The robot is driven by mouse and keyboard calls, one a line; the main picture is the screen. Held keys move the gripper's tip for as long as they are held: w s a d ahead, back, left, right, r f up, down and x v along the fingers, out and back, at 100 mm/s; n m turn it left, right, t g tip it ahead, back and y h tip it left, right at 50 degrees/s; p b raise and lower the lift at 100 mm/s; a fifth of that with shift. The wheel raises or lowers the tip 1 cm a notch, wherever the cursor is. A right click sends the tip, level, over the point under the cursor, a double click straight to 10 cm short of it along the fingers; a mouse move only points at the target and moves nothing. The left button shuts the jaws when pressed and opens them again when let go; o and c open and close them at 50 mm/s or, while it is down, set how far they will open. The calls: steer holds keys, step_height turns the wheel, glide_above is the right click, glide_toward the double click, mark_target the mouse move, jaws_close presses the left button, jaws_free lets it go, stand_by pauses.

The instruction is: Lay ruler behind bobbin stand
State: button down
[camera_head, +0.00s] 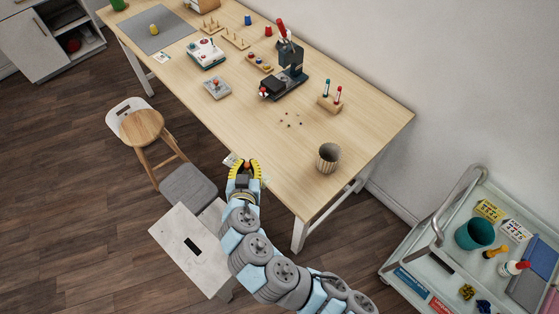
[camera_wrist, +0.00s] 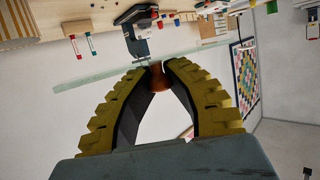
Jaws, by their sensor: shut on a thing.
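My gripper (camera_head: 244,166) is in front of the table's front edge, with its yellow fingers closed. In the wrist view, the fingertips (camera_wrist: 157,68) are shut on a reddish-brown knob (camera_wrist: 158,80). The knob appears to belong to the ruler, a long pale-green translucent strip (camera_wrist: 95,80) crossing beyond the fingertips. In the head view the strip is mostly hidden by my gripper. Several small wooden stands are on the table: peg racks (camera_head: 235,40), a low holder with coloured pieces (camera_head: 260,63), and a block with red and teal uprights (camera_head: 329,101). I cannot tell which is the bobbin stand.
A black press with a red handle (camera_head: 289,72) stands at the middle back of the table (camera_head: 375,125). A ribbed cup (camera_head: 328,158) stands near the right end. Small beads (camera_head: 290,120) lie in between. A stool (camera_head: 143,127) and a trolley (camera_head: 430,258) stand off the table.

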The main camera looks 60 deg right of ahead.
steer(key=s+d+f+m+g+b, duration=0.2)
steer(key=s+d+g+b, duration=0.1)
steer(key=s+d, duration=0.1)
steer(key=s+d+f+m+g+h+b, duration=0.1)
steer(key=s+d+f+m+g+b, duration=0.1)
steer(key=s, duration=0.4)
steer(key=shift+s+d+f+m+g+b, duration=0.3)
steer(key=shift+d+m+g+b, duration=0.2)
steer(key=shift+d+b, duration=0.65)
steer(key=b, duration=0.3)
glide_above(280, 154)
steer(key=s+a, duration=0.1)
step_height(280, 154, down, 8)
steer(key=shift+a+f, duration=0.1)
steer(key=shift+w+d+f, duration=0.35)
steer(key=shift+d+f, duration=0.15)
steer(key=shift+f, duration=0.25)
steer(key=shift+d+f+b, duration=0.15)
steer(key=shift+f+b, duration=0.65)
steer(key=shift+f, duration=0.65)
steer(key=shift+w, duration=0.1)
